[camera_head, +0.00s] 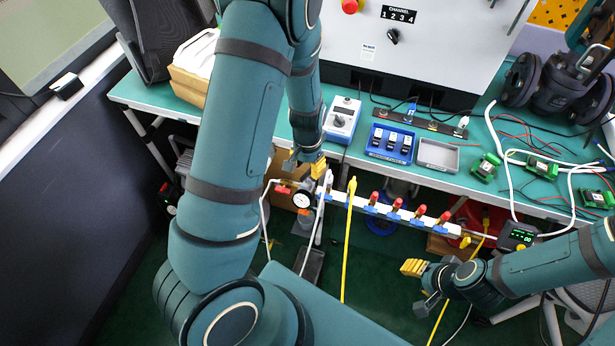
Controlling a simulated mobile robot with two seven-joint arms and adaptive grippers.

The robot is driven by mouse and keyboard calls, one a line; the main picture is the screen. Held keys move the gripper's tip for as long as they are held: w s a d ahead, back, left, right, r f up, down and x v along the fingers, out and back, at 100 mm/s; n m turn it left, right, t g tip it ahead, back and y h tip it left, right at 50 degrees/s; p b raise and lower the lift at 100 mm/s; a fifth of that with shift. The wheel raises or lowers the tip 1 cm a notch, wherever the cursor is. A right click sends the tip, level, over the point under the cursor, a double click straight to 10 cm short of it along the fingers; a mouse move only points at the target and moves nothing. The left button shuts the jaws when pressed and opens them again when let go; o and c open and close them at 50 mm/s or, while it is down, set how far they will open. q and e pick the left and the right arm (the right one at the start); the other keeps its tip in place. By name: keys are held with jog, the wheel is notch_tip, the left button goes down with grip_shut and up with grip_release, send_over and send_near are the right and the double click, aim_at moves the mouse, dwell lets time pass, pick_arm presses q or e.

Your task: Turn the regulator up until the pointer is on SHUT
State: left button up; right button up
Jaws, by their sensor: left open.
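A small round gauge (303,199) with a white face and dark rim hangs at the front of the bench, beside the left end of a white manifold bar. Its pointer and lettering are too small to read. My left gripper (306,164) is open just above the gauge, with yellow finger pads showing on its right side. My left arm and hand cover much of this spot, so I cannot make out the regulator knob or tell whether the fingers touch it. My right gripper (421,284) appears open and empty, low on the right, away from the gauge.
The white manifold bar (408,213) carries several red-handled valves. A yellow hose (348,250) and white tubes hang around it. The green bench (270,122) holds a blue tray (390,143), a grey tray (437,155) and a dial box (342,119). A small display (519,236) stands right.

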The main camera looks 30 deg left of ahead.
aim_at(308, 172)
pick_arm(q)
jog(key=shift+f+b, duration=0.5)
jog(key=shift+f, duration=1.85)
grip_shut()
